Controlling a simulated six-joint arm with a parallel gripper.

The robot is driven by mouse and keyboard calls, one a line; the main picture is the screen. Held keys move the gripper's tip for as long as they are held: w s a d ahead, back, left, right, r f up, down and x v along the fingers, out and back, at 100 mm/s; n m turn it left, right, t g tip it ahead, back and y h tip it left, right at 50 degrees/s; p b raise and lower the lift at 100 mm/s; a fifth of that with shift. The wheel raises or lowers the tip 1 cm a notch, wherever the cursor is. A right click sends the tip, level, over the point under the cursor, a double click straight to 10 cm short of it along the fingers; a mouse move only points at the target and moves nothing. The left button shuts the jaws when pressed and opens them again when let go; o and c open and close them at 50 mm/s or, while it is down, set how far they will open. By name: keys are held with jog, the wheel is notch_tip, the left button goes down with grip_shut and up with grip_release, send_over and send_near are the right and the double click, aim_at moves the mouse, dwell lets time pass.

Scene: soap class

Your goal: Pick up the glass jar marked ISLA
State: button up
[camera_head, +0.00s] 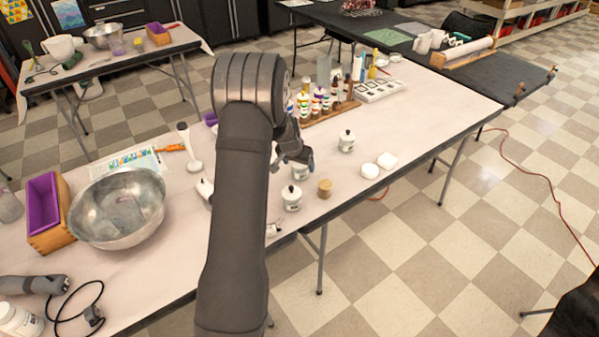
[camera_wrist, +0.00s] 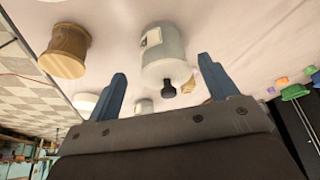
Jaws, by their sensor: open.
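Several small white jars with black-knobbed lids stand on the long table: one jar (camera_head: 347,142) right of my gripper (camera_head: 304,156), one jar (camera_head: 300,171) just below it, and one jar (camera_head: 291,199) closer to the table's front edge. No name on any label is readable, so I cannot tell which is marked ISLA. In the wrist view, a pale jar (camera_wrist: 165,55) with a label and black knob shows between the two blue fingers of my gripper (camera_wrist: 162,75). The fingers are apart, and nothing is held.
A wooden cylinder (camera_head: 325,188) stands by the jars and also shows in the wrist view (camera_wrist: 66,50). Two white rounded pieces (camera_head: 378,165) lie to the right. Bottles (camera_head: 318,101) stand behind. A metal bowl (camera_head: 118,208) is at left.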

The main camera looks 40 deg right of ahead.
jog(key=shift+a+x, duration=0.15)
jog(key=shift+x, duration=1.2)
jog(key=shift+a+x, duration=0.1)
jog(key=shift+x, duration=1.2)
jog(key=shift+w, duration=0.1)
jog(key=shift+c, duration=0.5)
jog(key=c, duration=1.4)
jog(key=shift+o, duration=0.2)
